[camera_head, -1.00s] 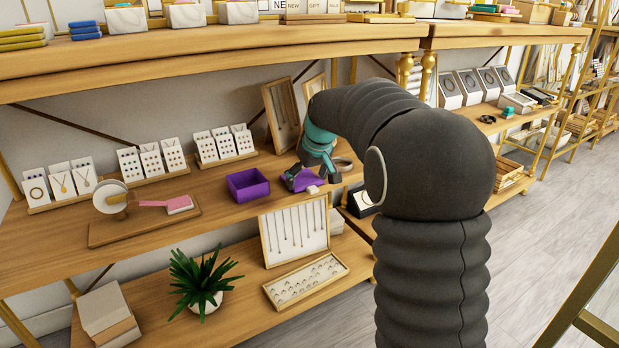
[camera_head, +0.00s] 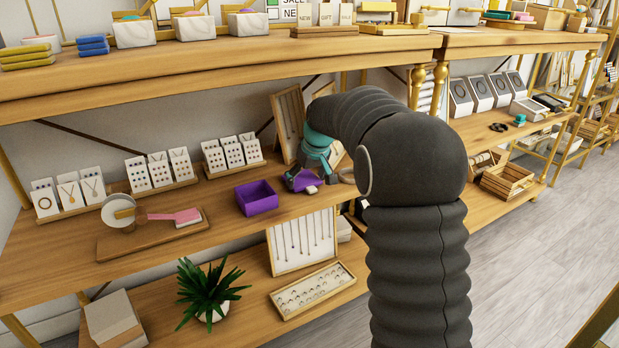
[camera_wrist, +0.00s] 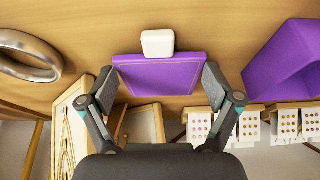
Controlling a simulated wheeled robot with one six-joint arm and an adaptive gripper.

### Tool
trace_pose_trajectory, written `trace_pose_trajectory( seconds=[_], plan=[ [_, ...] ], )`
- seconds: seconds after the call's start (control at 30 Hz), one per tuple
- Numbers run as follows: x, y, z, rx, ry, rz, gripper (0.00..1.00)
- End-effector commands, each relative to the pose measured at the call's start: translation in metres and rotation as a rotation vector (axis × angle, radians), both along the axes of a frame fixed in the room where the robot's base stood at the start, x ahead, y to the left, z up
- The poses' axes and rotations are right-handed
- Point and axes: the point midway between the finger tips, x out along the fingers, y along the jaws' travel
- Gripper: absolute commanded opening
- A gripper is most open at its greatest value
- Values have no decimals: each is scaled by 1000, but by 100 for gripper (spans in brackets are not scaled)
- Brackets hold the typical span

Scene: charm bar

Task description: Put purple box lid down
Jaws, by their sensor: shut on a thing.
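The purple lid (camera_wrist: 160,75) is between the two fingers of my gripper (camera_wrist: 159,88) in the wrist view, and the fingers are shut on its sides. A small white block (camera_wrist: 157,43) sits at its far edge. In the head view the lid (camera_head: 310,179) is partly hidden by my gripper (camera_head: 302,181), over the middle wooden shelf. I cannot tell whether the lid touches the shelf. The open purple box (camera_head: 257,197) stands on the shelf just left of my gripper. It also shows at the right of the wrist view (camera_wrist: 290,65).
A silver ring-shaped object (camera_wrist: 28,56) lies left of the lid in the wrist view. Earring and necklace cards (camera_head: 230,151) stand along the shelf's back. A wooden board (camera_head: 150,238) with a pink brush (camera_head: 182,217) lies further left. The upper shelf (camera_head: 220,60) overhangs.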

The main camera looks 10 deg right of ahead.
Motion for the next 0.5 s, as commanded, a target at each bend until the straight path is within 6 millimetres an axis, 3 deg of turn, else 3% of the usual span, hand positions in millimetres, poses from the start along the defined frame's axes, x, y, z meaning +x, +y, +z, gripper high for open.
trace_pose_trajectory(
  seconds=[0.17,0.2,0.23,0.5],
  plan=[
    [0,7,-1,0,0,10,56],
    [0,8,-1,1,0,11,92],
    [0,8,-1,0,0,12,100],
    [0,7,0,0,0,10,100]
  ],
)
